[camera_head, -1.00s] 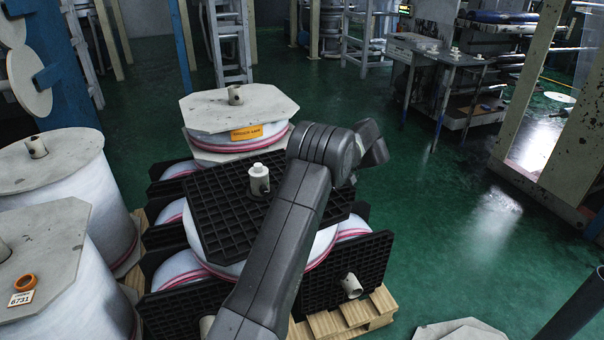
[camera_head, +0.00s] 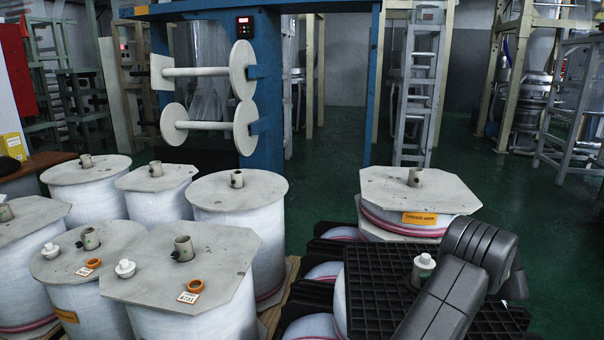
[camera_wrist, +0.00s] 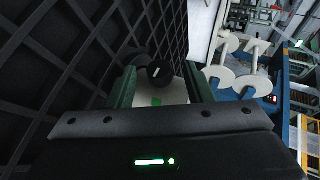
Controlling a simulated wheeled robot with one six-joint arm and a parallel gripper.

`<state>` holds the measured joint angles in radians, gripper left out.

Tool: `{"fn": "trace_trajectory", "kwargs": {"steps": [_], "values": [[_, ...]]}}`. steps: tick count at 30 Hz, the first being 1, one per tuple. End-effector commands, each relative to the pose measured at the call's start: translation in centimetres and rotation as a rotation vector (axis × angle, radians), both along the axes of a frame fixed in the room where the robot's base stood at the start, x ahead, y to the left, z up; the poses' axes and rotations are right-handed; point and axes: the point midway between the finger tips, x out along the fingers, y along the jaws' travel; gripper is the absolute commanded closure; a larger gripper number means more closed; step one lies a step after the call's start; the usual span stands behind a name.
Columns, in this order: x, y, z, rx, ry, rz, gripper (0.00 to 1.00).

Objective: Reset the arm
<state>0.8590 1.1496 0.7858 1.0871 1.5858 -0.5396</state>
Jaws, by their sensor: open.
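My arm (camera_head: 470,262) reaches up from the lower right of the head view, over a black grid plate (camera_head: 375,280). Its gripper end is hidden there. In the wrist view my gripper (camera_wrist: 162,82) shows two green fingers standing apart, open. A pale surface with a small green mark and a dark round part with a white mark show between the fingers. I cannot tell what they belong to, and no grip on them shows. A black grid wall (camera_wrist: 60,60) fills the left of the wrist view, close to the gripper.
A white plug (camera_head: 424,262) stands on the grid plate beside my arm. An octagonal-topped roll (camera_head: 405,190) is behind it. Several lidded white rolls (camera_head: 205,265) crowd the left. A blue frame (camera_head: 268,110) holds two white spools (camera_head: 210,72). Green floor is open at right.

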Motion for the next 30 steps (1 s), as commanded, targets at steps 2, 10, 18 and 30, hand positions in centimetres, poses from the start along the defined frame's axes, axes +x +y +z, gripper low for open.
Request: {"fn": "trace_trajectory", "kwargs": {"steps": [2, 10, 18, 30], "values": [[0.1, 0.1, 0.1, -0.008, 0.001, 0.0, 0.53], [0.0, 0.0, 0.0, -0.015, 0.004, 0.0, 0.53], [-0.8, -1.1, 0.6, 0.0, 0.0, -0.002, 0.53], [-5.0, -6.6, 3.8, -0.001, 0.0, -0.003, 0.53]]}}
